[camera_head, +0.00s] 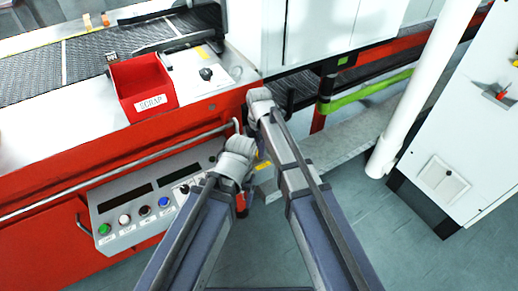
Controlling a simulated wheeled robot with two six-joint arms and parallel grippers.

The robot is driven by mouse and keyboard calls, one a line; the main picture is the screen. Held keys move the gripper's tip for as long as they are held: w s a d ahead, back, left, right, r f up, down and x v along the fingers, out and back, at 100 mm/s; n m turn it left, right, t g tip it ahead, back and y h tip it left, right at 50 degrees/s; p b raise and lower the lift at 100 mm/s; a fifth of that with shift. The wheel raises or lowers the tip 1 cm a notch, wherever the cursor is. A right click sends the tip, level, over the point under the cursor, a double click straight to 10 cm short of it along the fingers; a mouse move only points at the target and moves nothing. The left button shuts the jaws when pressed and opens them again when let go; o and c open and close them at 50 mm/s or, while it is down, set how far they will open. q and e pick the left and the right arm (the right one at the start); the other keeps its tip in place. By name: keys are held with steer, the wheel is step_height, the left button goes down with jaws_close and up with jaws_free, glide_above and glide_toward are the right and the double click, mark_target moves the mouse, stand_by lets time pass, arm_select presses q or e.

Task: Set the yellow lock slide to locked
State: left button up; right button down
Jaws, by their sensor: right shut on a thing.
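My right gripper (258,97) is at the red machine's right corner, below the white housing. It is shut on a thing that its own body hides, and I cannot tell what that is. My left gripper (240,148) is a little lower and to the left, by the bent end of the grey rail; its fingers are not clear enough to tell open from shut. I cannot make out the yellow lock slide for sure. A small yellow patch (262,166) shows low on the machine's corner, between my arms.
A red scrap bin (142,84) stands on the machine top by the mesh belt (88,56). A button panel (150,197) is at the left front. A white post (415,100) and white cabinet (465,150) stand to the right. Grey floor lies between.

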steer(key=s+a, duration=0.2)
steer(key=a, duration=0.1)
steer(key=shift+a, duration=0.15)
steer(key=c, duration=0.6)
jaws_free()
steer(key=shift+r, duration=0.1)
step_height(320, 180, up, 8)
steer(key=p, duration=0.7)
steer(key=shift+p, duration=0.4)
steer(key=shift+f, duration=0.2)
